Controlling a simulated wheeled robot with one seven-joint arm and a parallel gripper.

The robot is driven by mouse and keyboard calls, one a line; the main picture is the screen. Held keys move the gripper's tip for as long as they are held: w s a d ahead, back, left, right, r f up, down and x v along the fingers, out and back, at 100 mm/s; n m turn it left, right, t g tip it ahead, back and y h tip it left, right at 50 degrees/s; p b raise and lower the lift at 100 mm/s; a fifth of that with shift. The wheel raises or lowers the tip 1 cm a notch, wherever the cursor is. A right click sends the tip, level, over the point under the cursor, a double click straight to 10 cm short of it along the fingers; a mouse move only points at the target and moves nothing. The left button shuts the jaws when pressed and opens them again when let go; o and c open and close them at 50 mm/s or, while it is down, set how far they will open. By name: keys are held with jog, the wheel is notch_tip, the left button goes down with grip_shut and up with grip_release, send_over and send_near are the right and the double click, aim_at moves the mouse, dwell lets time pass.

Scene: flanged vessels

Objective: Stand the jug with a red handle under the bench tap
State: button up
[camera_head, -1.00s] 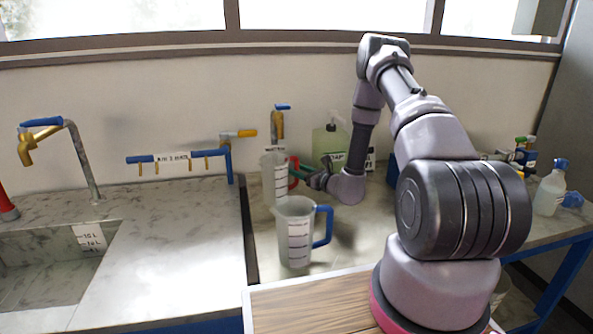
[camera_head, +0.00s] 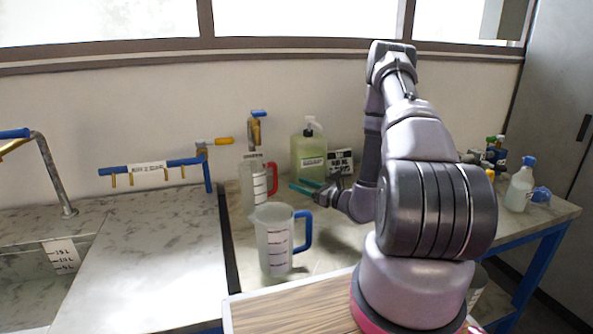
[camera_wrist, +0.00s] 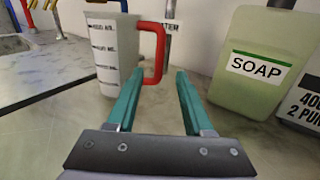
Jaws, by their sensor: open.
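The jug with a red handle (camera_head: 254,187) stands upright on the bench near the back wall. In the wrist view this jug (camera_wrist: 109,55) is at the left, its red handle facing right. The bench tap (camera_head: 255,132), with a blue lever, shows directly above and behind the jug in the head view. My gripper (camera_head: 304,186) is open and empty, its teal fingers pointing at the handle from the right. In the wrist view my gripper (camera_wrist: 155,75) has its left fingertip close to the handle; I cannot tell whether they touch.
A jug with a blue handle (camera_head: 274,240) stands in front of the red-handled one. A green soap bottle (camera_head: 309,157) and a labelled container (camera_head: 341,163) stand at the back, right of my gripper. A sink (camera_head: 35,275) is at the left. The bench between is clear.

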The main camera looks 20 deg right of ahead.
jog(key=s+a+r+n+g+y, duration=0.1)
jog(key=s+a+r+n+g, duration=0.35)
jog(key=r+n, duration=0.2)
jog(key=s+a+r+n+g+y, duration=0.2)
jog(key=s+a+r+n+g, duration=0.25)
jog(key=r, duration=0.35)
jog(key=s+a+r+n+g+y, duration=0.1)
jog(key=s+a+r+n+g, duration=0.4)
jog(key=r, duration=0.3)
jog(key=s+d+r+n+t+h, duration=0.6)
jog(key=s+d+r+n+h, duration=0.3)
jog(key=s+r+h, duration=0.3)
jog(key=shift+s+d+r, duration=0.7)
jog(key=shift+s+r, duration=0.1)
jog(key=shift+r, duration=0.15)
